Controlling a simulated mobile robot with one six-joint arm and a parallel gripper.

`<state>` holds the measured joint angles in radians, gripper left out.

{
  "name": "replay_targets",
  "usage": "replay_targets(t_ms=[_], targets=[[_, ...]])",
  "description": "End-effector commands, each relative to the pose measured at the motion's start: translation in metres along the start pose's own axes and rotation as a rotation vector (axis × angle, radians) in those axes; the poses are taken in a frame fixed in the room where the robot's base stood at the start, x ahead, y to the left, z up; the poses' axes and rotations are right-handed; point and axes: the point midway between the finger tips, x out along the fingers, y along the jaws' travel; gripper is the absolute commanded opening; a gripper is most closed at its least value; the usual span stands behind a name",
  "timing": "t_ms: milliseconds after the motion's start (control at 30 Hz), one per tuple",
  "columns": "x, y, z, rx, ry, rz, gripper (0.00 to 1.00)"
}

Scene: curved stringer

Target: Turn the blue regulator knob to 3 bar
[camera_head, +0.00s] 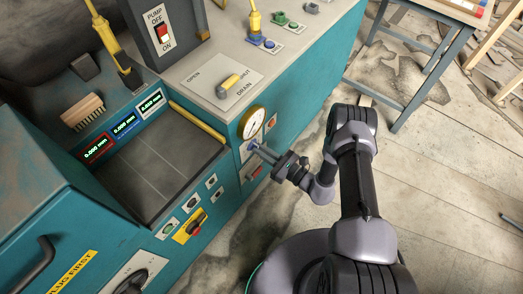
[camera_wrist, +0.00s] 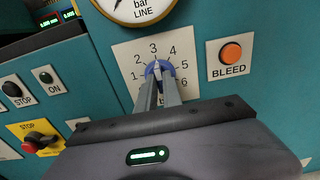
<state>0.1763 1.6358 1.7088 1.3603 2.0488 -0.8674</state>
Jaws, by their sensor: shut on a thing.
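The blue regulator knob (camera_wrist: 158,70) sits on a white dial plate (camera_wrist: 125,58) numbered 1 to 6. A pale mark on the knob points upward, close to the 3; its exact setting is hard to read. My gripper (camera_wrist: 160,82) is shut on the knob, one finger on each side, and the fingers hide its lower part. In the head view, my gripper (camera_head: 262,150) reaches the teal panel just below the round gauge (camera_head: 254,123). The gauge, marked bar LINE, is cut off in the wrist view (camera_wrist: 140,8), and its needle cannot be read clearly.
An orange BLEED button (camera_wrist: 232,53) is right of the dial. A red knob on a yellow plate (camera_head: 191,226) and several small buttons lie to the left on the panel. The floor at right is mostly open.

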Motion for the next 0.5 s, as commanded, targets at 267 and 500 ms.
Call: replay_targets(t_ms=[267, 500], targets=[[-0.0003, 0.0005, -0.0008, 0.0, 0.001, 0.0, 0.32], [-0.0001, 0.0003, -0.0004, -0.001, 0.001, 0.0, 0.32]])
